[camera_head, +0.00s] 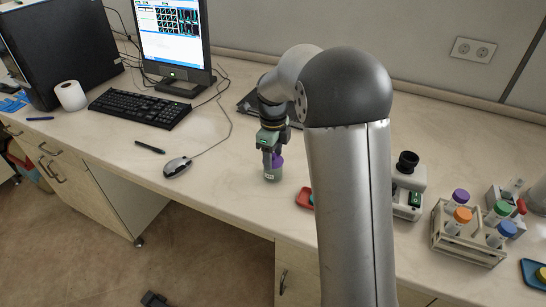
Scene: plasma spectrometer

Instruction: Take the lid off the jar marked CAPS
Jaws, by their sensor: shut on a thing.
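My gripper (271,161) points down over the jar and is shut on the purple lid. The fingers hide part of the lid. The lid appears to sit at the top of the jar; I cannot tell whether there is a gap between them.
A red dish (304,198) lies right of the jar, partly behind my arm. A mouse (177,166), pen (149,147) and keyboard (141,106) are to the left. A tube rack (466,246) and a small white device (409,181) stand right.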

